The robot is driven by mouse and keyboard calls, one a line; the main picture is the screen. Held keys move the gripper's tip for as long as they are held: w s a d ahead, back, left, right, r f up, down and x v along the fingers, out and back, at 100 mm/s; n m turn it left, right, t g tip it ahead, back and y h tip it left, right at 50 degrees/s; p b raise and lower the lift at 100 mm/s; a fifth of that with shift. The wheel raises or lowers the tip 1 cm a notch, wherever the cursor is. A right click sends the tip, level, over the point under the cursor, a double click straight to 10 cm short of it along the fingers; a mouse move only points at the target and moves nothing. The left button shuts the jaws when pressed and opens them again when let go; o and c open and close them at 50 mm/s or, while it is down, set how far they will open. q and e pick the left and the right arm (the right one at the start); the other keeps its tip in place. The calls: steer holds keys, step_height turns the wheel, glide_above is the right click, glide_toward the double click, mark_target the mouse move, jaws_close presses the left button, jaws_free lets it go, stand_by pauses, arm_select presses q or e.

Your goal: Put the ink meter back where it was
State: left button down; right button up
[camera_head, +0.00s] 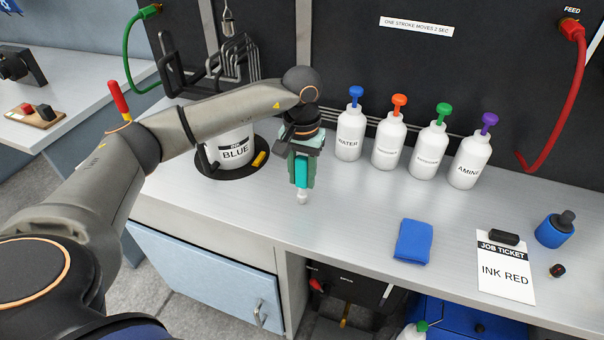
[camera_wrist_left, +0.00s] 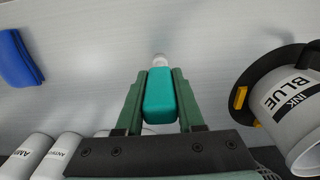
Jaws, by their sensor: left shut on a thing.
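The ink meter, a teal block with a pale rounded tip, is held in my left gripper (camera_head: 302,172). The teal body of the ink meter (camera_head: 301,173) points down over the bench, with its tip toward the bench top. I cannot tell whether the tip touches the surface. In the left wrist view the ink meter (camera_wrist_left: 159,97) sits between the two green fingers of the gripper (camera_wrist_left: 160,92). The ink pot labelled BLUE (camera_head: 235,148) stands left of the gripper and also shows in the left wrist view (camera_wrist_left: 290,105). My right gripper is not in view.
White pump bottles (camera_head: 387,145) stand in a row along the back, right of the gripper.

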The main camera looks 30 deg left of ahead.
arm_select(q)
steer(key=c, duration=0.5)
jaws_free()
steer(key=shift+f, duration=0.1)
step_height(320, 180, up, 12)
steer(key=shift+r, duration=0.15)
